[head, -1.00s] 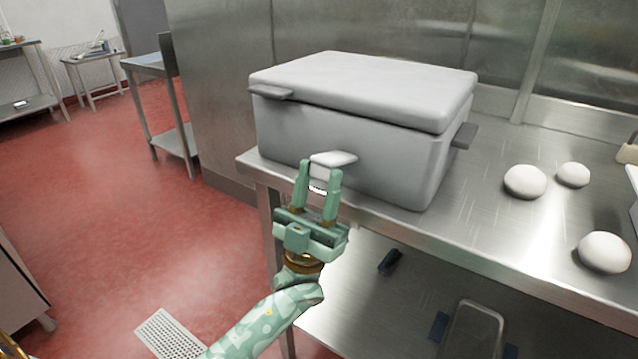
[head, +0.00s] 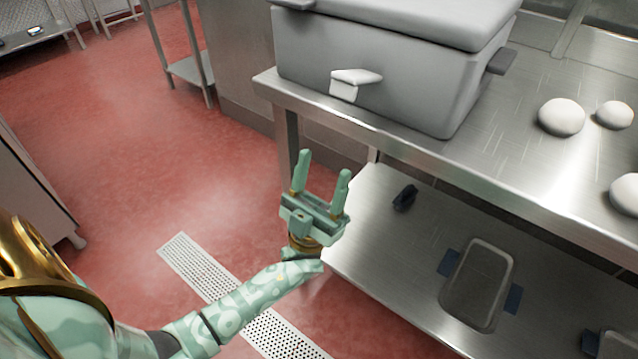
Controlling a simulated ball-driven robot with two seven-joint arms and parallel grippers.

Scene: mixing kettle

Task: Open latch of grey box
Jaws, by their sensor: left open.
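The grey box (head: 375,70) stands on the steel table at the top of the head view. Its lid (head: 420,18) lies flat on the body, and the top is cut off by the frame. A pale latch (head: 353,80) sticks out from the front face. My left gripper (head: 322,170) is open and empty. In the picture it is below the latch and below the table's front edge, apart from the box. My right gripper is not in view.
The steel table (head: 490,160) has several white dough balls (head: 561,117) on its right. Its lower shelf (head: 390,240) holds a grey tray (head: 477,285) and a small dark object (head: 404,197). Red floor (head: 140,160) with a drain grate (head: 200,268) is free on the left.

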